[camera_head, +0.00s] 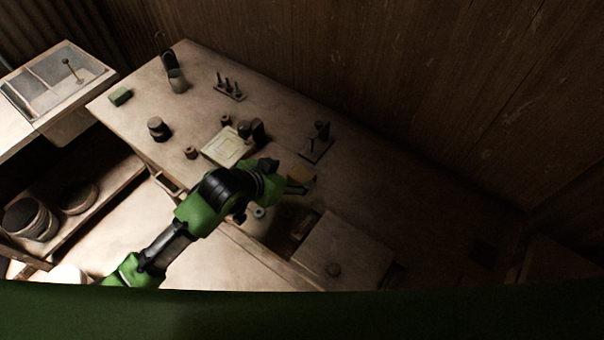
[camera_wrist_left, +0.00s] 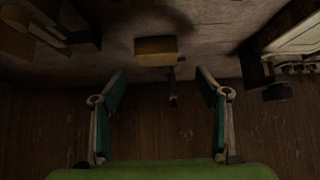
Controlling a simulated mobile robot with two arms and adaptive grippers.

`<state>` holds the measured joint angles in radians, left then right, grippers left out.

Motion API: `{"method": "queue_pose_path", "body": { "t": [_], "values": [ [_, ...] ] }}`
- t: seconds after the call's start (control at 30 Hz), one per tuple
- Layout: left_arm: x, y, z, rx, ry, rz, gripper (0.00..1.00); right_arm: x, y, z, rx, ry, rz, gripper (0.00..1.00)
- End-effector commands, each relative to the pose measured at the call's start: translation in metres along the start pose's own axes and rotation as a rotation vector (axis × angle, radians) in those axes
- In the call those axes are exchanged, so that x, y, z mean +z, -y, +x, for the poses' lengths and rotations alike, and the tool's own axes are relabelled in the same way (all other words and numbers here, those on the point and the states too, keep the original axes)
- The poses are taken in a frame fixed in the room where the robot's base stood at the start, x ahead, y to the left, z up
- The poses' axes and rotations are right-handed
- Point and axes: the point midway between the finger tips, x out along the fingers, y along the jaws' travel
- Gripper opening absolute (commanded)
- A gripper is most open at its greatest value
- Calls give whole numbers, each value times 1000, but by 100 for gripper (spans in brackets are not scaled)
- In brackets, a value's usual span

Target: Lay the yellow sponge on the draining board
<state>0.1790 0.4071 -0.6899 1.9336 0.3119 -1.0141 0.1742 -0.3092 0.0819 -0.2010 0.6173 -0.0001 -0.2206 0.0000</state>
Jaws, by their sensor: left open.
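The yellow sponge (camera_head: 303,178) looks like a small dull-yellow block on the dim worktop, just past my left gripper (camera_head: 290,187). In the left wrist view the sponge (camera_wrist_left: 157,50) lies ahead of the open fingers (camera_wrist_left: 160,78), roughly centred between them, with nothing held. A pale square board with a raised rim (camera_head: 228,147) lies on the worktop left of the gripper; I cannot tell for certain that it is the draining board. Its pale edge shows at the upper right of the wrist view (camera_wrist_left: 298,32). My right gripper is not in view.
A small stand with a post (camera_head: 317,145) is behind the sponge. Dark cylinders (camera_head: 256,130) stand at the pale board's far edge. A raised box with a knob (camera_head: 340,250) is at the front right. A green block (camera_head: 120,96) lies far left. The right worktop is dark.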

Motion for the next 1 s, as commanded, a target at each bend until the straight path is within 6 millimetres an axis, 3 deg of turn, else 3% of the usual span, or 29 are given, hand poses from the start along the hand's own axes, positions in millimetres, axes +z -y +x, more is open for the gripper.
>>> {"method": "queue_pose_path", "body": {
  "t": [0.17, 0.47, 0.73, 1.0],
  "values": [
    [-1, 0, 21, 1, 0, -1, 68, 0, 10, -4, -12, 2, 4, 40],
    [-4, -2, 38, 0, 1, -1, 68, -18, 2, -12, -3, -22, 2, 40],
    [-6, -4, 70, 0, 0, -1, 68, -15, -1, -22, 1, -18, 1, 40],
    [-4, -4, 79, 0, 0, 1, 68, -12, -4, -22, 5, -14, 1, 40]
  ]
}}
